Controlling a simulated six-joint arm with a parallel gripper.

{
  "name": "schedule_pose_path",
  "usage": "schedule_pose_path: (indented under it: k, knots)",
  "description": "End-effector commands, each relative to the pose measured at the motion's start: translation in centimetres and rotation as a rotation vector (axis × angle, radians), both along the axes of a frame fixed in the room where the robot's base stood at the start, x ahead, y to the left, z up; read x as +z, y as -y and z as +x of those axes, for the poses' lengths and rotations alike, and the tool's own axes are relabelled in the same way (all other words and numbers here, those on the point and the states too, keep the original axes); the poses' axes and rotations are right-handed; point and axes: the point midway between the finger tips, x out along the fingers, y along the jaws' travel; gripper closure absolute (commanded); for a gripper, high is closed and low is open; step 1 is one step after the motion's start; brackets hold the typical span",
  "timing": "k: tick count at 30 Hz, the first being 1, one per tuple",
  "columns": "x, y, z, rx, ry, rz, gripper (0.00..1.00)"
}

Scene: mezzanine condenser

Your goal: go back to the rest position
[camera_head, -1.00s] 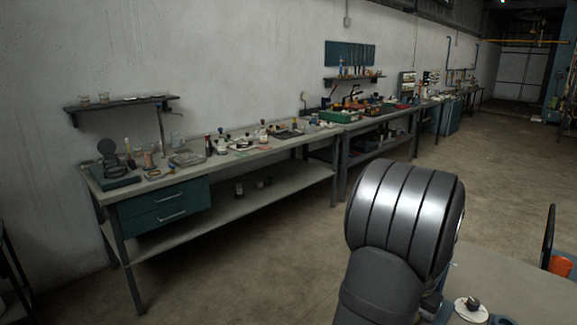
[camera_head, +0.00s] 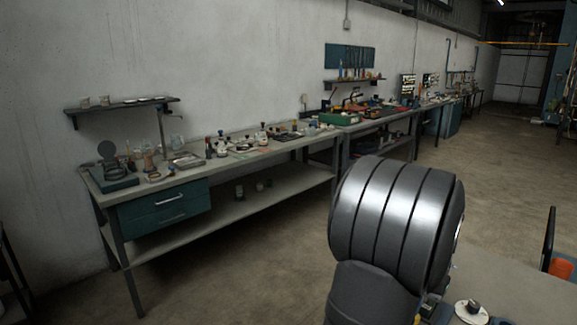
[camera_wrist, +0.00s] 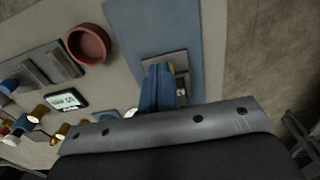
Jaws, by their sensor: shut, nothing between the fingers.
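My gripper (camera_wrist: 158,75) shows in the wrist view, its blue fingers together and empty beyond a grey bar with bolts. It points over a blue mat (camera_wrist: 205,40) on a pale bench top. A metal plate-like item lies on the mat just beyond the fingers; I cannot tell whether they touch. In the head view only my thick dark arm link shows at lower right, and the gripper is hidden.
In the wrist view, a red-brown bowl (camera_wrist: 88,45), a small display device (camera_wrist: 64,97) and brass-coloured parts (camera_wrist: 40,138) lie left of the mat. In the head view, a long workbench (camera_head: 240,155) stands along the wall, with open floor (camera_head: 245,260) before it.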

Motion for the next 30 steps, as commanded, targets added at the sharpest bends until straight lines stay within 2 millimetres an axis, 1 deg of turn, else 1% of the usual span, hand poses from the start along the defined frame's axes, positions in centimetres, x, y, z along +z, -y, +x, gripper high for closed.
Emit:
schedule_pose_path:
  k: [5, 8, 11, 18, 22, 24, 30]
  knots:
    - [0.0, 0.0, 0.0, 0.000, 0.000, 0.000, 1.00]
    - [-0.5, 0.0, 0.0, 0.000, -0.001, 0.001, 1.00]
    - [-1.6, 0.0, 0.0, 0.000, -0.002, 0.002, 1.00]
    - [-5.3, 0.0, 0.0, 0.000, -0.004, 0.002, 1.00]
    - [-6.7, 0.0, 0.0, 0.000, -0.001, 0.001, 1.00]
    - [-7.2, 0.0, 0.0, 0.000, -0.001, 0.001, 1.00]
    - [-7.1, 0.4, 0.4, 0.000, 0.000, 0.000, 1.00]
